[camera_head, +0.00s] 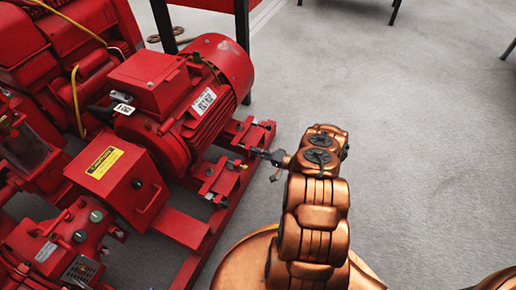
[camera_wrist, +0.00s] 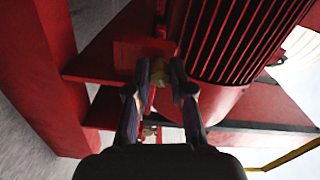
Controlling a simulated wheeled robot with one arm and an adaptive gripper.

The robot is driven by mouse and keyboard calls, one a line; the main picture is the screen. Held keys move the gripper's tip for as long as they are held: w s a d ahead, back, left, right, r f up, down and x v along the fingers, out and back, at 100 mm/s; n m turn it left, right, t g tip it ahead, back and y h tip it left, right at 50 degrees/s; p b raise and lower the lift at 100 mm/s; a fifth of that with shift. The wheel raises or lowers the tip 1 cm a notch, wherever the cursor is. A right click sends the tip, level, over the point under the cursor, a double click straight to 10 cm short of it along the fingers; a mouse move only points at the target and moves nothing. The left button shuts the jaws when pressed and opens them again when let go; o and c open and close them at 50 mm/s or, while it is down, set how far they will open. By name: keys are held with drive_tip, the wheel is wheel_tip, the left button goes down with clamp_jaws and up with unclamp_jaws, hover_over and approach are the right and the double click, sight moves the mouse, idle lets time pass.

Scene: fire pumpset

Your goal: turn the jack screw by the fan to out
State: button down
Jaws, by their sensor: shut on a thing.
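My gripper (camera_head: 256,153) reaches left from my copper arm to the red base rail beside the motor in the head view. In the wrist view my gripper (camera_wrist: 160,76) has its two dark fingers closed around a small brass-coloured piece, the jack screw (camera_wrist: 159,98), beside a red bracket. The fingers and the bracket hide much of the screw, so how far it is turned cannot be told. The red finned motor (camera_head: 200,95) with its rounded fan end (camera_head: 229,60) lies above and left of my gripper in the head view.
The red base rail (camera_head: 213,222) runs along the pump set and carries other small brackets and bolts. A red box with a yellow caution label (camera_head: 104,162) stands left of the rail. The grey floor (camera_head: 420,130) to the right is open.

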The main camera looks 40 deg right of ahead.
drive_tip(key=n, duration=1)
idle(0.5)
drive_tip(key=c, duration=1)
unclamp_jaws()
drive_tip(key=shift+s, duration=0.1)
drive_tip(key=v, duration=1.1)
drive_tip(key=shift+s+d, duration=0.3)
